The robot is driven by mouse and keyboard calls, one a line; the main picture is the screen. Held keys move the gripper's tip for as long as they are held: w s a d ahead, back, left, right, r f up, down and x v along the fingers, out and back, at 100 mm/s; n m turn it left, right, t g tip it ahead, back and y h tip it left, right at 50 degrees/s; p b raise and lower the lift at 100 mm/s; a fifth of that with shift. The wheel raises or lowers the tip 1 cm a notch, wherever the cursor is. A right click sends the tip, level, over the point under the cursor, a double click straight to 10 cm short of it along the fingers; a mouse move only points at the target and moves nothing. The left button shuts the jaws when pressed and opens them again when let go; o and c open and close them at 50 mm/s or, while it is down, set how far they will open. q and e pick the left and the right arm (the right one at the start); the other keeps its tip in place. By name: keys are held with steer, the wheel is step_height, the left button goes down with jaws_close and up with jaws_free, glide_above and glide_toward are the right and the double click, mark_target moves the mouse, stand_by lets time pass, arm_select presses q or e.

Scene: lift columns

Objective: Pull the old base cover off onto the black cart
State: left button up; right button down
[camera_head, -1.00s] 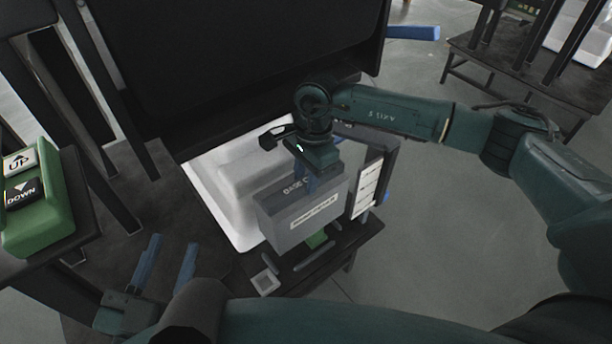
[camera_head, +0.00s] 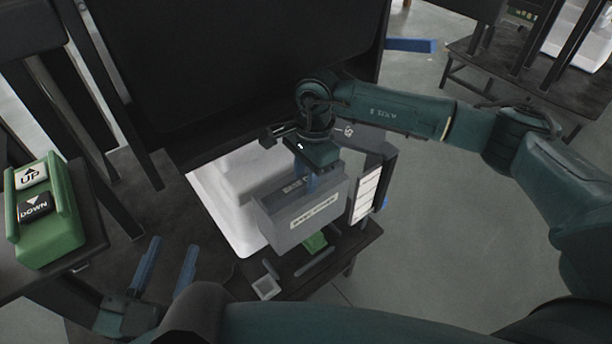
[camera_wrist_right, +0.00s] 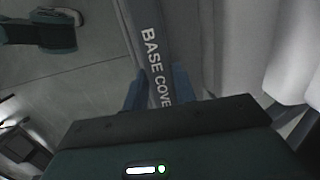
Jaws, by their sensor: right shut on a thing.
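The grey base cover (camera_head: 296,222) is a box-like panel with a white label on its front, in the middle of the head view. "BASE COVE" reads along its top edge (camera_wrist_right: 152,45) in the right wrist view. My right gripper (camera_head: 312,180) comes down from above and is shut on this top edge; its blue fingers sit on both sides of it in the wrist view (camera_wrist_right: 155,88). The black cart (camera_head: 345,250) lies below and around the cover. My left gripper (camera_head: 168,268) is open and empty at the lower left, its blue fingers apart.
A white column base (camera_head: 225,200) stands behind the cover. A green box with UP and DOWN buttons (camera_head: 45,215) is at the left. A white-labelled dark frame (camera_head: 367,190) stands right of the cover. Small grey parts (camera_head: 265,286) lie at the cart's front.

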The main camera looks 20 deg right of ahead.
steer(key=shift+r+p, duration=1.25)
steer(key=shift+r, duration=1.05)
